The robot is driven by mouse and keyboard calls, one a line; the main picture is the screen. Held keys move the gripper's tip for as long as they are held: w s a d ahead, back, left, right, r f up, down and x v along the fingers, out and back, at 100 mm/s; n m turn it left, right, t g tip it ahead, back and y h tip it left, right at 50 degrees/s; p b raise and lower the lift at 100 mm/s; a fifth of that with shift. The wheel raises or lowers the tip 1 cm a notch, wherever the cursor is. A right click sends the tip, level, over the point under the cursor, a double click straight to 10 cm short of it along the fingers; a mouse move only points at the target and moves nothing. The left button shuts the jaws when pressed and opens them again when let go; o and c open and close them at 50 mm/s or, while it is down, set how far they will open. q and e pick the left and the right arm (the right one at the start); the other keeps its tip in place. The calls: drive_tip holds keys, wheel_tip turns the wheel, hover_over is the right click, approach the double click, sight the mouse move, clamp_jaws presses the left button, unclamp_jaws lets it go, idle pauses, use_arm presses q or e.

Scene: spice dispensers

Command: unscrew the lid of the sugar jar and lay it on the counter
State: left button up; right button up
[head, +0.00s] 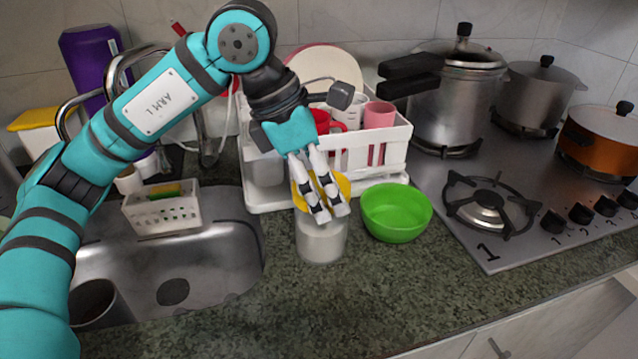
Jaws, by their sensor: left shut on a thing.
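The sugar jar (321,243) stands upright on the dark green speckled counter (240,320), in front of the dish rack. Its contents look white through the clear wall. A yellow lid (343,184) sits at the top of the jar. My left gripper (328,212) comes down on the lid from above, with its pale fingers shut on it. The fingers hide part of the lid and the jar's rim, so I cannot tell whether the lid is still threaded on. My right gripper is not in view.
A green bowl (396,212) stands close to the jar's right. The white dish rack (395,147) is behind. The sink (215,255) is at the left, the stove (520,235) at the right. The counter in front of the jar is clear.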

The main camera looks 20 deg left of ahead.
use_arm(q)
drive_tip(key=shift+f+n+t, duration=0.25)
drive_tip(key=shift+n+t, duration=0.05)
drive_tip(key=shift+n, duration=0.4)
drive_tip(key=shift+r, duration=0.1)
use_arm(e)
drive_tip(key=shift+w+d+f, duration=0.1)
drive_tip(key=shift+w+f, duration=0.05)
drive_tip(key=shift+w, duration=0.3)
use_arm(q)
drive_tip(key=shift+d, duration=0.1)
drive_tip(key=o, duration=1)
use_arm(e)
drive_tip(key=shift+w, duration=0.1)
